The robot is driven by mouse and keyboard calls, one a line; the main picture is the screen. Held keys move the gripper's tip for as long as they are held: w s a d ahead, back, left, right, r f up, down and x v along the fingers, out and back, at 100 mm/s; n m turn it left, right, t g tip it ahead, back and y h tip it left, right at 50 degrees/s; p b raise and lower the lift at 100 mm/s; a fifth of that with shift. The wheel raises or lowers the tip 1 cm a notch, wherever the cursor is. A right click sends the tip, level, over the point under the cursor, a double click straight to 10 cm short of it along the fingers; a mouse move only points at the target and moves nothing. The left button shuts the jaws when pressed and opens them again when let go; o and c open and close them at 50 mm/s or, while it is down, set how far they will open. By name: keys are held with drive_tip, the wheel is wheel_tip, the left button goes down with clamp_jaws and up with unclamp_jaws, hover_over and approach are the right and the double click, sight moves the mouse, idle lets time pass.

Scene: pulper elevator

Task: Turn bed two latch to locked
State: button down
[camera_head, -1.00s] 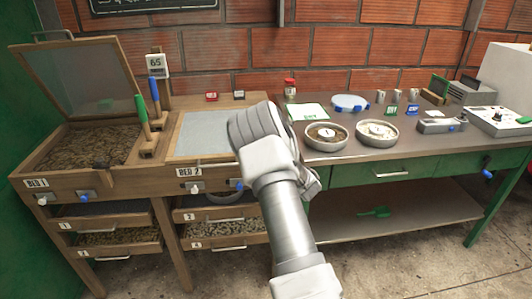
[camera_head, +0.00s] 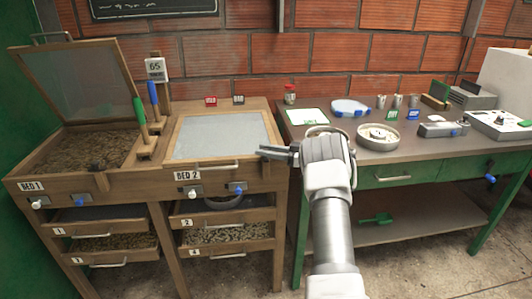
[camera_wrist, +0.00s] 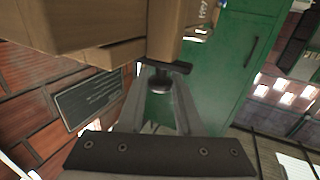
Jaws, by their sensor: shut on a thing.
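Bed two (camera_head: 165,163) is the wooden bed with the pale closed top at the middle left. Its front below the "BED 2" label (camera_head: 187,176) carries a white knob (camera_head: 195,191) and a blue knob (camera_head: 237,188); I cannot tell which part is the latch. My gripper (camera_head: 264,152) points left at the bed's right front corner, above and right of the blue knob, apart from it. In the wrist view my gripper (camera_wrist: 167,68) is shut on a small dark piece at the end of a wooden part (camera_wrist: 167,30). What that piece is remains unclear.
Bed one (camera_head: 60,185) stands at left with its lid (camera_head: 75,80) raised. A workbench (camera_head: 390,160) at right holds a round dish (camera_head: 378,137), a blue-rimmed lid (camera_head: 351,107) and instruments. Drawers (camera_head: 228,237) sit below bed two. Floor shows between bed and bench.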

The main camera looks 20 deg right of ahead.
drive_tip(key=shift+n+g+y, duration=0.3)
drive_tip(key=shift+g, duration=0.1)
drive_tip(key=c, duration=0.6)
unclamp_jaws()
drive_tip(key=p+v, duration=0.1)
drive_tip(key=v, duration=1.6)
drive_tip(key=shift+d, duration=0.15)
